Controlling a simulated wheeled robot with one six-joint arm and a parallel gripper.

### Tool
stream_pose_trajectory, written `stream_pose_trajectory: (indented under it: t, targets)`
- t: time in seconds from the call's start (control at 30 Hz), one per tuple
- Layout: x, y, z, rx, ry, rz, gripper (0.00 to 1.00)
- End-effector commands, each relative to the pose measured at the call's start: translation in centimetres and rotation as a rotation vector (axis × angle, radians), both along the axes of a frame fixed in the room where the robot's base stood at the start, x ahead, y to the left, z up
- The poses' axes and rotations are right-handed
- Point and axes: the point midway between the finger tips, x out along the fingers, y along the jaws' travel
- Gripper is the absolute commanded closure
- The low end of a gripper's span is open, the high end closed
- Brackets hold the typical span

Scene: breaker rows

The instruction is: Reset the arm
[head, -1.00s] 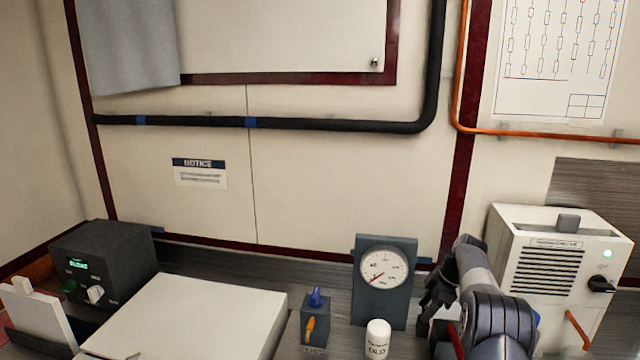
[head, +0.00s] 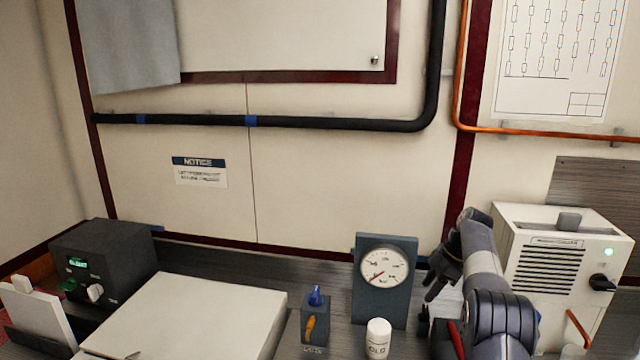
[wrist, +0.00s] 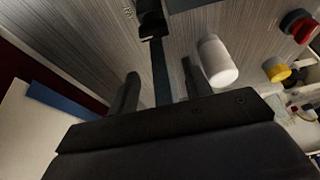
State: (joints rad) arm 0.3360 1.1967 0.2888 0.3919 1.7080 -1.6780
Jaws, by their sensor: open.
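My gripper (head: 432,288) is at the right of the head view, on my folded dark arm, beside the gauge. In the wrist view my gripper (wrist: 158,85) shows two dark fingers standing apart with nothing held between them. The fingers are above the bench, and a white bottle lies just past the right finger in that view.
A dial gauge (head: 385,281), a white bottle (head: 378,338) and a small switch box (head: 315,322) stand left of my arm. A white vented unit (head: 556,262) stands right of it. A black box (head: 104,264) and a pale flat box (head: 190,318) are further left.

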Motion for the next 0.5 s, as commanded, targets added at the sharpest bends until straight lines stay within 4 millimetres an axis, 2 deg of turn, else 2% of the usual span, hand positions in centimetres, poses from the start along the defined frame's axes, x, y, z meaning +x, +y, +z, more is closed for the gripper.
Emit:
stream_pose_trajectory:
  t: [0.33, 0.5]
  targets:
    - [-0.1, 0.1, -7.0, 0.001, 0.004, 0.0, 0.53]
    - [-0.1, 0.0, -7.0, 0.0, -0.002, -0.155, 0.53]
